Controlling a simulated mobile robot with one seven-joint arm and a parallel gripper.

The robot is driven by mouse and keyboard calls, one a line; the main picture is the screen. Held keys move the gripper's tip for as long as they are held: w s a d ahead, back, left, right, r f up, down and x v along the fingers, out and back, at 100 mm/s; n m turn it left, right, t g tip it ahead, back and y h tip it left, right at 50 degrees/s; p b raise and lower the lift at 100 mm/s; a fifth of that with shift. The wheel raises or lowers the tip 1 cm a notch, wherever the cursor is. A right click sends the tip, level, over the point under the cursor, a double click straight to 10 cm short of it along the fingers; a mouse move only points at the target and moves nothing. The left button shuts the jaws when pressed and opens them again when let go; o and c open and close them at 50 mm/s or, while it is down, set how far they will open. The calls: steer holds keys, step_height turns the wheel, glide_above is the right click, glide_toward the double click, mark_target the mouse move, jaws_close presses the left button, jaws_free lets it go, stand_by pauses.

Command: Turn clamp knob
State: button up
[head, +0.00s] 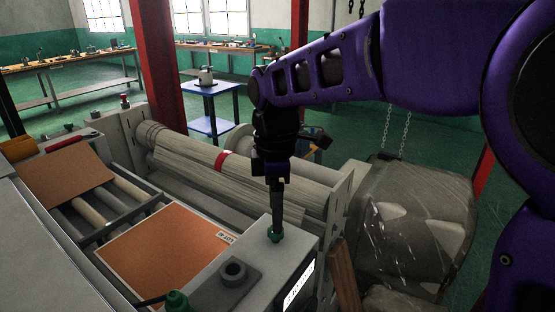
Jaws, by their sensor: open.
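My gripper (277,226) points straight down from my purple arm, near the middle of the head view. A small green knob (275,237) sits on top of the grey machine housing (255,250), right at my fingertips. The fingers partly hide the knob, and I cannot tell whether they touch it. My gripper is open, though its finger gap is hard to see from this angle. A second green knob (176,301) with a dark lever shows at the bottom edge. The frame does not label either one as the clamp knob.
Behind my gripper lies a long grey roller (185,158) with a red band. An orange sheet (165,255) lies left of the housing, and a brown sheet (62,172) rests on conveyor rollers. A large wrapped bulk (415,220) stands right. A red post (158,70) rises behind.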

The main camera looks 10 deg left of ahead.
step_height(320, 180, up, 13)
steer(key=shift+r, duration=0.2)
steer(key=shift+d, duration=0.1)
